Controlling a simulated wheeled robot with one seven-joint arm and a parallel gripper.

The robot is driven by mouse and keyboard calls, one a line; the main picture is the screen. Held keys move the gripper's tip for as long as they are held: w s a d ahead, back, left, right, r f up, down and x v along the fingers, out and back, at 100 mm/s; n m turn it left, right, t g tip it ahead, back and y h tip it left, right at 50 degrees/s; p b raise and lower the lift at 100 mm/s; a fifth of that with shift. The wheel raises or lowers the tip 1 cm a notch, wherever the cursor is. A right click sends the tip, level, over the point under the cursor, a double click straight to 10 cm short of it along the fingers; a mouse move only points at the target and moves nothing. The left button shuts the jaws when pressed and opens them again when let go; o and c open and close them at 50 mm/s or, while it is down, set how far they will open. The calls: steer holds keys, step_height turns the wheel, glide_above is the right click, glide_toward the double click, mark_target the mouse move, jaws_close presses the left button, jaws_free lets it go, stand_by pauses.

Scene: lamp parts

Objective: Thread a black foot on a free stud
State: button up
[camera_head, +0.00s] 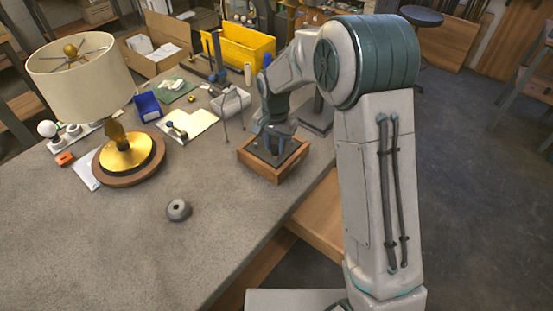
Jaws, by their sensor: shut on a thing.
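A square wooden base (262,170) with a dark recessed top lies on the grey bench near its right edge. My gripper (279,148) points down over this base, close to its top. It is shut on a small dark thing, which looks like a black foot but is mostly hidden by the fingers. The studs on the base are too small or hidden to tell, and so is any contact between foot and stud. A round grey-black piece with a central hole (178,210) lies alone on the bench in front.
A lamp with a cream shade (80,85) and gold base (128,155) stands at the left. A blue bin (148,107), a white tray (190,124), a small stand (231,100) and a yellow crate (238,47) are behind. The front bench is mostly clear.

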steer(key=shift+f+b, duration=1.05)
steer(key=shift+f, duration=0.2)
stand_by(1.3)
steer(key=shift+c, duration=0.7)
steer(key=shift+s+f, duration=0.15)
steer(key=shift+f, duration=0.05)
